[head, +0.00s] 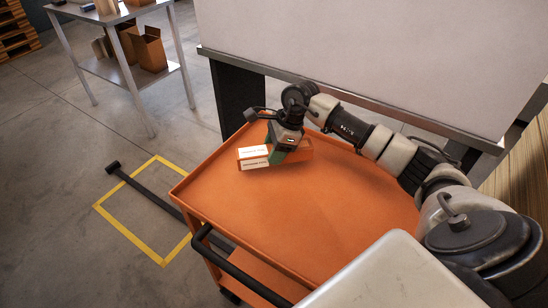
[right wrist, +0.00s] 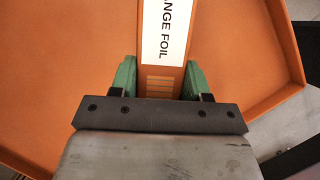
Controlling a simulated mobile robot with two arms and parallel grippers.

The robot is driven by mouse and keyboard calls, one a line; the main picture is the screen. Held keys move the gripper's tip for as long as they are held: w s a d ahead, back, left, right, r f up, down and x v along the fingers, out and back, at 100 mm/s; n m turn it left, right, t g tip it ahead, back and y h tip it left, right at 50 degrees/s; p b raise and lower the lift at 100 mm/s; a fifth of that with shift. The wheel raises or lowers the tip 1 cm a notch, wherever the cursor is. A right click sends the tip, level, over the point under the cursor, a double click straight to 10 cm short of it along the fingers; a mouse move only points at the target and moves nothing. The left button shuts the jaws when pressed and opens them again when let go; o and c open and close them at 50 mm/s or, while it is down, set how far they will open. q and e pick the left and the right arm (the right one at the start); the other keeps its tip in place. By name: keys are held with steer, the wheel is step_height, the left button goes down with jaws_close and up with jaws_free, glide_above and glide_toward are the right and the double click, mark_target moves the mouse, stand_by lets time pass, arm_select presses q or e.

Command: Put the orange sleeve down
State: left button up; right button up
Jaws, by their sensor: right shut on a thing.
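The orange sleeve (head: 253,163) is a box-like orange piece with white labels, at the far left part of the orange cart's top. In the right wrist view the sleeve (right wrist: 162,70) shows a white label reading "ANGE FOIL" and runs up from between the fingers. My right gripper (head: 277,156) is shut on the sleeve, with a green finger (right wrist: 125,78) on each side of it. The sleeve is at or just above the tray surface; I cannot tell whether it touches. Its right part is partly hidden by the gripper. My left gripper is not in view.
The orange cart (head: 320,215) has a raised rim, and its top is clear around the sleeve. A white panel with a metal edge (head: 350,99) stands behind it. A metal table (head: 100,20) with boxes is at the upper left. Yellow tape (head: 131,238) marks the floor.

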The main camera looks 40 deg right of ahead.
steer(key=shift+f, duration=2)
steer(key=shift+f, duration=0.1)
steer(key=o, duration=0.9)
steer(key=shift+o, duration=0.2)
steer(key=v, duration=1.2)
steer(key=shift+b, duration=0.35)
